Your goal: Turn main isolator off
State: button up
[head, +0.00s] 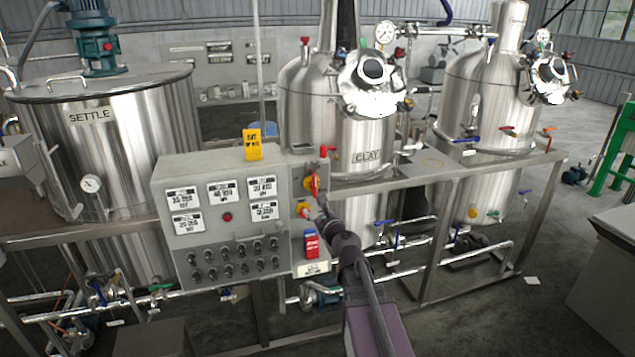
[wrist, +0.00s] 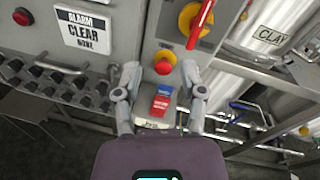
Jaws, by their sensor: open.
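A red rotary handle on a yellow round plate, which looks like the main isolator (head: 312,183), sits on the right side section of the grey control panel (head: 165,245). In the wrist view the red handle (wrist: 201,22) is at the top, tilted, with its yellow plate behind it. My gripper (wrist: 161,68) is open and empty, its two fingers apart below the isolator. A red push button on yellow (wrist: 164,64) shows between the fingertips. In the head view my gripper (head: 325,212) is just below the handle, partly hidden by my arm.
A red and blue block (wrist: 161,100) sits below the push button; it also shows in the head view (head: 311,244). A yellow sign (head: 252,144) stands on the panel top. Steel frame rails and the CLAY tank (head: 367,156) are close on the right.

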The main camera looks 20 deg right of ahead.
jog(key=d+m+h, duration=0.1)
jog(key=d+r+m+h, duration=0.1)
jog(key=m, duration=0.1)
jog(key=d+m, duration=0.2)
jog(key=shift+s+r+t+h, duration=0.15)
jog(key=shift+r+t+h, duration=0.1)
jog(key=shift+t+h, duration=0.15)
